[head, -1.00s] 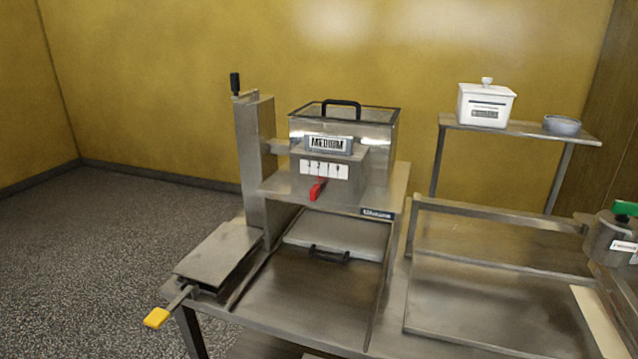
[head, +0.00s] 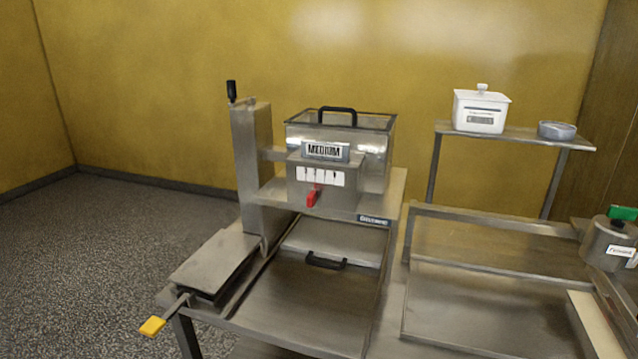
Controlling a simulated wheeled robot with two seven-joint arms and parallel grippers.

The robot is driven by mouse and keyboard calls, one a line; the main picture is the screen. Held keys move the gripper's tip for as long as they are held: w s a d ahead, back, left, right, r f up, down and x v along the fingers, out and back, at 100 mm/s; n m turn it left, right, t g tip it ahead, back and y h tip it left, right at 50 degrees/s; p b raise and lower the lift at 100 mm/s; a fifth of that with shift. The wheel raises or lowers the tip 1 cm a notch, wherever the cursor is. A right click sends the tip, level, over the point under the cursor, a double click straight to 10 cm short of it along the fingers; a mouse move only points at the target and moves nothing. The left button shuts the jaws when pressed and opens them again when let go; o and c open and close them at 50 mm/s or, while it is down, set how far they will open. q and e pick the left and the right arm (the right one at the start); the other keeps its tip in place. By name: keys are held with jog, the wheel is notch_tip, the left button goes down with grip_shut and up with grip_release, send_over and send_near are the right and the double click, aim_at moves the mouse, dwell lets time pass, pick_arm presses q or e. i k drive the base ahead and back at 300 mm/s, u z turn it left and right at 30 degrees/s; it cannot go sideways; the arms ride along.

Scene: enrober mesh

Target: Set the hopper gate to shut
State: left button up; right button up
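The hopper (head: 373,150) is a clear-sided box with a black-handled lid, standing on the metal machine. A label reading MEDIUM (head: 326,151) is on its front. Below it is a white marked scale plate (head: 320,176), its marks too small to read surely. A red lever (head: 312,197) hangs under the scale, toward its left part, and looks like the gate handle. Neither of my grippers shows in the head view, and nothing touches the lever.
A yellow-handled lever (head: 152,326) sticks out front left, and a black-knobbed crank (head: 232,91) stands on the column. A tray with a black handle (head: 326,262) lies below the hopper. A shelf (head: 520,134) at right holds a white lidded box (head: 481,110) and a bowl (head: 557,130).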

aim_at(314, 193)
jog(key=k, duration=0.95)
jog(key=z, duration=1.2)
jog(key=i, duration=0.95)
jog(key=u, duration=0.95)
jog(key=i, duration=0.35)
jog(key=u, duration=0.3)
